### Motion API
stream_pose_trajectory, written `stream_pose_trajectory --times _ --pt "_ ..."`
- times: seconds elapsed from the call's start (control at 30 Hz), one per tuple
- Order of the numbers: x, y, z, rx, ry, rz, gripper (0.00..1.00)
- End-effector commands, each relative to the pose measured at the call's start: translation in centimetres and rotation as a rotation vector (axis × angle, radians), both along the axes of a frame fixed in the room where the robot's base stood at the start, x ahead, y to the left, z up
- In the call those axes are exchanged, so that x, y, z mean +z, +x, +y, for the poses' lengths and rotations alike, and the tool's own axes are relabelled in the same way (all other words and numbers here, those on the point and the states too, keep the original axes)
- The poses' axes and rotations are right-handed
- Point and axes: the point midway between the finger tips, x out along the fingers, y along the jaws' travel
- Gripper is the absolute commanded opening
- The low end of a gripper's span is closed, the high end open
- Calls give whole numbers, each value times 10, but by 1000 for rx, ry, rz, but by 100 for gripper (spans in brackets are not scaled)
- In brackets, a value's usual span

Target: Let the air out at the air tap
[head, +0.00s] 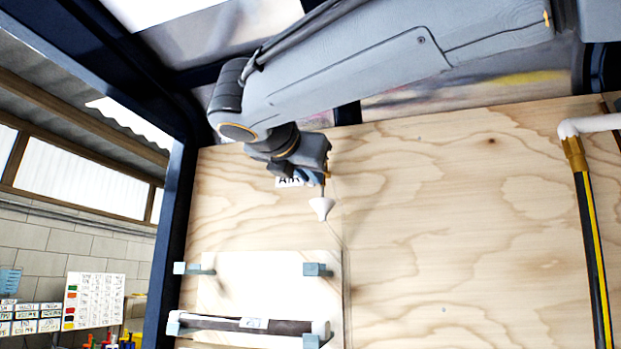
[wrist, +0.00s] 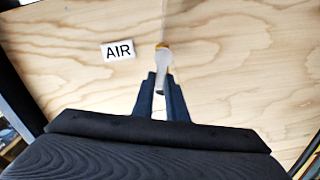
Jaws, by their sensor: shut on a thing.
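The air tap shows in the wrist view as a pale lever (wrist: 162,75) with a brass-coloured end (wrist: 162,46), on a plywood wall. My gripper (wrist: 161,92) has its two dark fingers on either side of the lever and is shut on it. In the head view my gripper (head: 316,178) is at the wall, hiding most of the tap. A white AIR label (wrist: 118,50) is left of the tap; in the head view the label (head: 287,182) is partly covered by my gripper. A white cone-shaped piece (head: 321,208) shows just below my gripper.
Below the tap, a pale panel (head: 262,285) carries grey brackets and a dark tube with white ends (head: 255,325). At the right, a white pipe (head: 592,124) meets a black and yellow hose (head: 593,245). A dark blue frame post (head: 170,230) stands at the left. The plywood between is bare.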

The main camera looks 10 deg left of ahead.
Motion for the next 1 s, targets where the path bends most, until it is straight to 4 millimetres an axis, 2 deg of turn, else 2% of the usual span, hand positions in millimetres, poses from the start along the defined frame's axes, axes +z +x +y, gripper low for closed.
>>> stream_pose_trajectory --times 0.43,1.0 --pt "5 2 13 1 390 -31 0" --pt "20 2 23 0 926 -73 0"
